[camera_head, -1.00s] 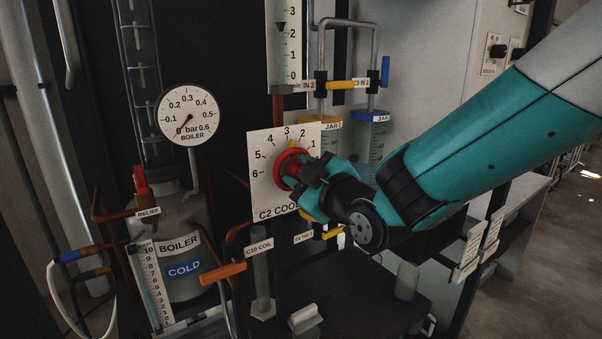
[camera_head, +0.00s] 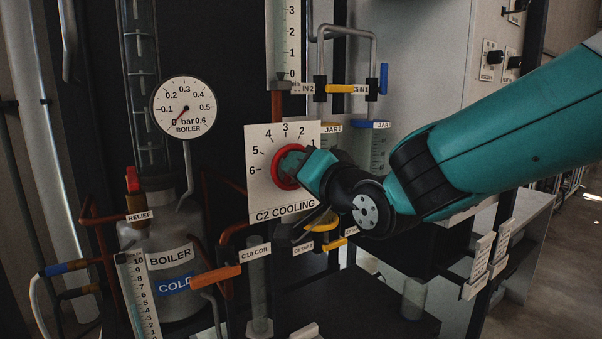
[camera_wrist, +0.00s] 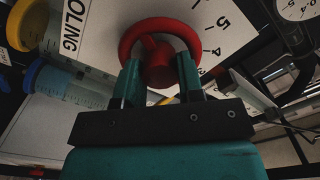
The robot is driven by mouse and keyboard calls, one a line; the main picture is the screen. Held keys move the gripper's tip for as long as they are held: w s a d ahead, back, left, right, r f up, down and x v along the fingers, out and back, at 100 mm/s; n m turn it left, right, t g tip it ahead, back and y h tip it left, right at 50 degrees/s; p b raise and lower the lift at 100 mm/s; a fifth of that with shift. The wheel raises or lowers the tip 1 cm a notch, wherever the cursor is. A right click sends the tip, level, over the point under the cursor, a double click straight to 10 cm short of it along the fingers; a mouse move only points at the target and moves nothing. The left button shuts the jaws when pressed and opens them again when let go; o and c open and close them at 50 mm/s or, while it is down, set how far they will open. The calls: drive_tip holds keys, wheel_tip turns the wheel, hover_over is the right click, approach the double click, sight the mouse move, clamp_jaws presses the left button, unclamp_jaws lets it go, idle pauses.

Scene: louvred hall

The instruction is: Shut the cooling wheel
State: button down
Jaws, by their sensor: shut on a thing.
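The cooling wheel (camera_head: 277,176) is a red handwheel in front of a white dial plate (camera_head: 262,200) marked C2 COOLING, with numbers around it. In the head view my gripper (camera_head: 294,165) covers the wheel's right side, and the wheel's pointer is hidden. In the wrist view the red wheel (camera_wrist: 160,32) is between the two teal fingers. My gripper (camera_wrist: 160,82) is shut on the wheel, with a finger at either side of its hub. The wrist view shows the plate (camera_wrist: 222,28) with 4 and 5 beside the wheel.
A boiler gauge (camera_head: 184,107) stands left of the plate, above the boiler (camera_head: 175,262). An orange-handled C10 COIL valve (camera_head: 220,274) is below. Blue- and yellow-lidded jars (camera_head: 374,125) stand behind my arm. A yellow-handled valve (camera_head: 341,88) is above.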

drive_tip(key=shift+w+a, duration=0.15)
drive_tip(key=c, duration=0.9)
unclamp_jaws()
drive_tip(key=shift+r, duration=0.1)
drive_tip(key=shift+o, duration=1.2)
drive_tip(key=shift+s+d+f+b, duration=0.3)
drive_tip(key=shift+s+d+b, duration=0.05)
drive_tip(key=shift+s+b, duration=0.15)
drive_tip(key=shift+b+v, duration=0.7)
drive_tip(key=shift+v, duration=1.95)
drive_tip(key=shift+d+r, duration=0.1)
drive_tip(key=shift+r, duration=0.05)
